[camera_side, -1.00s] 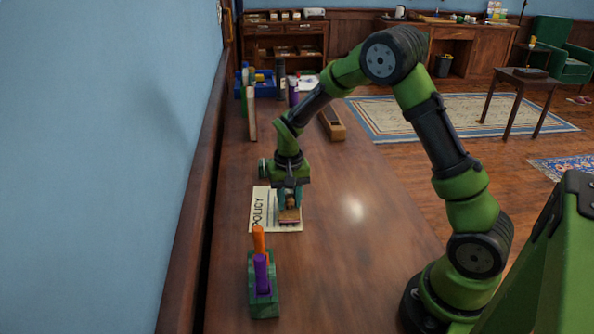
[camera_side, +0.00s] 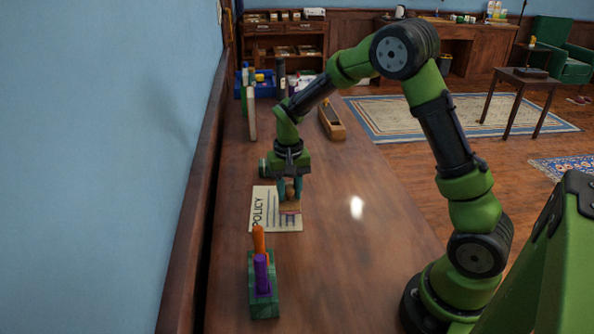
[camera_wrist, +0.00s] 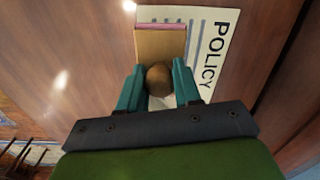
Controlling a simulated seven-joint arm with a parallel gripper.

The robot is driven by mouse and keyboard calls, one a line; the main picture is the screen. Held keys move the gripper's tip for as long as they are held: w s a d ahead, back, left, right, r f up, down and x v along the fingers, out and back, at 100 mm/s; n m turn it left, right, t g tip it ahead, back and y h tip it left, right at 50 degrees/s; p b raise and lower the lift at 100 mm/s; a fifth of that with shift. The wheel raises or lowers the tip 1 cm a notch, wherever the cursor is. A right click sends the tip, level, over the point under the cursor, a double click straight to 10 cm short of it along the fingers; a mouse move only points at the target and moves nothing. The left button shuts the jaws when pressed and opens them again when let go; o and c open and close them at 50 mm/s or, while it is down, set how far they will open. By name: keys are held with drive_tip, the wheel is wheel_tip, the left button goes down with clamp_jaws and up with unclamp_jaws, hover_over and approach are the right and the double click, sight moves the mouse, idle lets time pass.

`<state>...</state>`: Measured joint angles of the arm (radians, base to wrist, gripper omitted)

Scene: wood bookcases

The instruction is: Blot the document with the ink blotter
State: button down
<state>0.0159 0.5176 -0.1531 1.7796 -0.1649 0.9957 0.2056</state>
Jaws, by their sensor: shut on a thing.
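The document (camera_side: 263,217) is a cream sheet headed POLICY, lying flat on the wooden desk; it also shows in the wrist view (camera_wrist: 217,50). The ink blotter (camera_side: 290,208) has a tan wooden body, a pinkish edge and a round brown knob; in the wrist view its body (camera_wrist: 160,45) lies over part of the sheet. My gripper (camera_side: 290,187) is shut on the blotter's knob, with a teal finger on each side of it in the wrist view (camera_wrist: 159,82). The blotter is over the document's right part. I cannot tell whether its underside touches the paper.
A green holder (camera_side: 263,297) with orange and purple handles stands at the desk's near end. A wooden box (camera_side: 332,121), upright books (camera_side: 251,117) and a blue tray (camera_side: 263,83) stand farther back. The desk right of the document is clear. A blue wall borders the left.

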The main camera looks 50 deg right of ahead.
drive_tip(key=shift+r, duration=2)
